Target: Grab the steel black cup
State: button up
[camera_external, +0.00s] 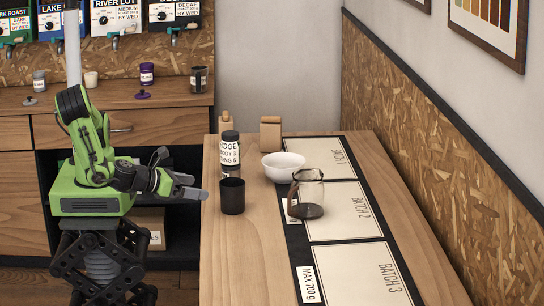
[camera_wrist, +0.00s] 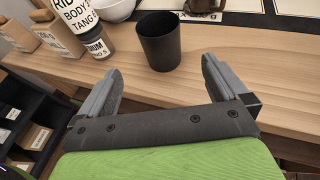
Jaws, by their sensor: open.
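The black cup (camera_external: 232,196) stands upright on the wooden table near its left edge. In the wrist view the black cup (camera_wrist: 159,41) stands just beyond the fingertips, near the middle of the gap between them. My gripper (camera_external: 190,187) is at the table's left edge, left of the cup and apart from it. In the wrist view my gripper (camera_wrist: 160,70) is open, with nothing between its fingers.
A labelled dark jar (camera_external: 230,155) stands just behind the cup, and a white bowl (camera_external: 283,167) is behind to the right. A glass jug (camera_external: 307,194) stands further right on a batch mat (camera_external: 345,212). The table's front left is clear.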

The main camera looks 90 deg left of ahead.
aim_at(232, 193)
jog(key=b+x, duration=0.2)
jog(key=x, duration=1.1)
jog(key=shift+f, duration=0.15)
jog(key=shift+c, duration=0.2)
jog(key=c, duration=1)
